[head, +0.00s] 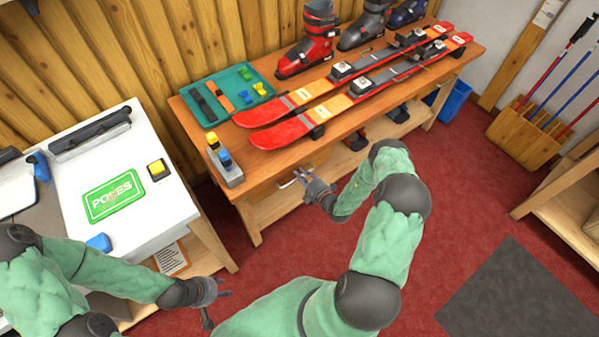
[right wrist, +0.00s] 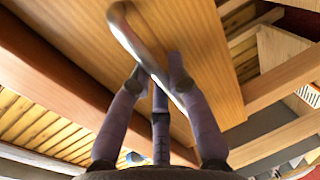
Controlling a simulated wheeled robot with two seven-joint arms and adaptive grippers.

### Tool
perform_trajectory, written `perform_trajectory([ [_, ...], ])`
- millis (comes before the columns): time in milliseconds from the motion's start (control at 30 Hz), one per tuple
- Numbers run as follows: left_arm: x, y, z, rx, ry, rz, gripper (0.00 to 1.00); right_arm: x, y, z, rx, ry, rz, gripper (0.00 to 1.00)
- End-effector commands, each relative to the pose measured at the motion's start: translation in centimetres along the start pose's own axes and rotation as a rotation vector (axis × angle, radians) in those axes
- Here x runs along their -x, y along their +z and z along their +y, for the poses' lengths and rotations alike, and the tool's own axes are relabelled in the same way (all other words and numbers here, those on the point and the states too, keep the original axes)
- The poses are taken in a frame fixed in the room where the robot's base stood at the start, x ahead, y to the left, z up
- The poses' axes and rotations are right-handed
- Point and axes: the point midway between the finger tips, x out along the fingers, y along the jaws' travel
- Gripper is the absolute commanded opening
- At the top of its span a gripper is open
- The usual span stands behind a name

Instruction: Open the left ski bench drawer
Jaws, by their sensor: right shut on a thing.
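The wooden ski bench (head: 350,135) has a drawer (head: 275,204) under the left part of its top. The drawer's silver bar handle (right wrist: 143,45) crosses its plain wooden front (right wrist: 205,60) in the right wrist view. My right gripper (head: 306,183) is at this handle, and in the right wrist view its fingers (right wrist: 155,85) are closed around the bar. The bench top and my gripper hide part of the drawer, so I cannot tell whether it stands out from the bench. My left gripper (head: 217,302) is open and empty, low beside the white bench.
Two red skis (head: 350,90), a green tray (head: 222,95) and several boots (head: 308,45) are on the ski bench. A white bench (head: 130,225) stands at the left. A pole rack (head: 530,135) is at the right. Red floor (head: 450,190) is clear in front of the drawer.

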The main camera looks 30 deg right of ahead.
Motion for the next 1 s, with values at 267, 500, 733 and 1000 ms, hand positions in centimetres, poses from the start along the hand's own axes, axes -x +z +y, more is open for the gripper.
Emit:
perform_trajectory([
  [267, 1.4, 0.1, 0.5, 0.000, 0.000, 0.000, 0.40, 6.0, 0.1, -1.2, -0.006, -0.007, -0.006, 0.00],
  [500, 2.1, 0.1, 0.7, 0.000, 0.000, 0.000, 0.40, 12.3, 0.1, -2.6, -0.005, -0.006, -0.007, 0.00],
  [733, 2.3, 0.1, 0.8, 0.000, 0.000, 0.000, 0.40, 17.3, 0.1, -3.7, -0.004, -0.005, -0.006, 0.00],
  [1000, 2.3, 0.1, 0.8, 0.000, 0.000, 0.000, 0.40, 20.8, -0.1, -4.4, -0.002, -0.003, -0.002, 0.00],
])
